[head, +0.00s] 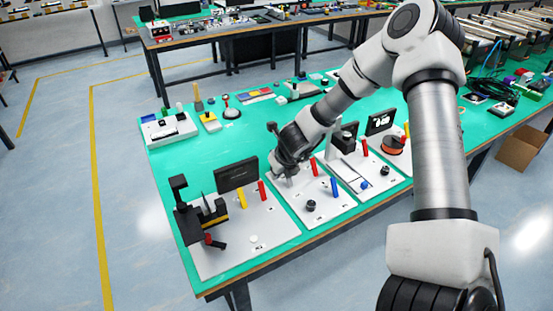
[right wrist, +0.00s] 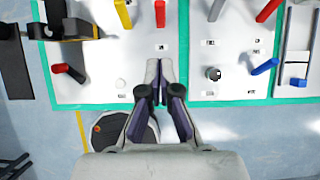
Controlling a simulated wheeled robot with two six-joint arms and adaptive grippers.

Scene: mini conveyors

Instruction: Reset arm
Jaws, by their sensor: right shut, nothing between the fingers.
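My right arm reaches across the green table. Its gripper (head: 280,172) is near the seam between the left panel and the middle panel. In the right wrist view its two fingers (right wrist: 156,68) are close together and empty. The left white panel (right wrist: 105,85) carries a yellow handle (head: 242,198), a red handle (head: 262,190), a black screen (head: 237,174) and a black device with a red-tipped lever (head: 214,241). The middle panel (head: 328,212) carries a red handle (head: 314,166), a blue handle (head: 334,187) and a black knob (head: 311,205). My left gripper is not in view.
Small devices line the table's back. The table's (head: 180,170) left middle is bare. A cardboard box (head: 521,149) is on the floor at right.

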